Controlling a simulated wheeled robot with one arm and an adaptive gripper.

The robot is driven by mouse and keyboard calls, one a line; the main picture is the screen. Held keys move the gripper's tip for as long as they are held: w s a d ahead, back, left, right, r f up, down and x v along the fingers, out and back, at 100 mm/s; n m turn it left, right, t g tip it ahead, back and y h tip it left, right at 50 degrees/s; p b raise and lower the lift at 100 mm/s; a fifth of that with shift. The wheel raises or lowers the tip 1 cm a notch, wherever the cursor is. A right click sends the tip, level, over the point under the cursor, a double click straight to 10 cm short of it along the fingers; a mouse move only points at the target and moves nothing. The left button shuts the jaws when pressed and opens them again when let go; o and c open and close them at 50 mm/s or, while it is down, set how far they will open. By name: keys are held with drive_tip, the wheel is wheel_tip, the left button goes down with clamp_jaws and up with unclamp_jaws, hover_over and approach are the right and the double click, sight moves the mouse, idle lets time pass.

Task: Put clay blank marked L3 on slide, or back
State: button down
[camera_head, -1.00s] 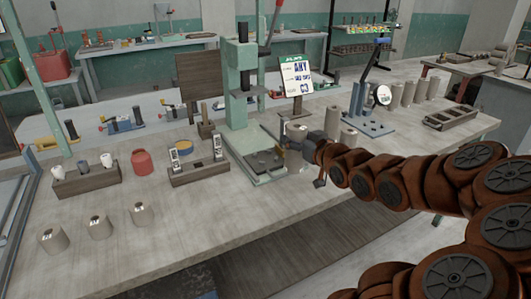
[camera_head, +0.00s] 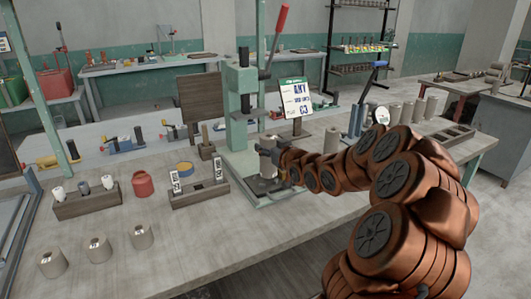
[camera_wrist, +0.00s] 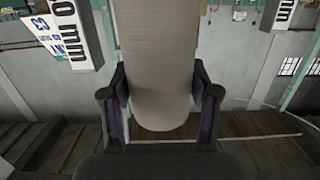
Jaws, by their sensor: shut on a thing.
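A grey clay blank (camera_wrist: 160,65) is held between the two fingers of my gripper (camera_wrist: 160,100) in the wrist view. In the head view my gripper (camera_head: 282,158) is at the green press (camera_head: 241,105), with the blank (camera_head: 267,160) roughly upright over the press's base (camera_head: 262,199). Whether the blank touches the slide there is hidden by my gripper and arm. No mark can be read on the held blank. Three more blanks with small labels stand at the front left: one (camera_head: 52,264), another (camera_head: 97,249) and a third (camera_head: 140,237). Their labels are too small to read.
A sign board (camera_head: 294,98) stands behind the press. A wooden rack with two white tags (camera_head: 199,193), a red jar (camera_head: 142,184) and a tool block (camera_head: 87,204) stand to the left. Several plain cylinders (camera_head: 407,112) stand at the right. The front middle of the table is clear.

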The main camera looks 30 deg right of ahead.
drive_tip(key=shift+w, duration=0.95)
drive_tip(key=shift+w+f, duration=0.1)
drive_tip(key=shift+f, duration=0.2)
drive_tip(key=shift+f+p, duration=0.45)
drive_tip(key=shift+f, duration=1.05)
drive_tip(key=shift+f, duration=0.2)
drive_tip(key=shift+c, duration=1.3)
unclamp_jaws()
drive_tip(key=shift+r, duration=0.1)
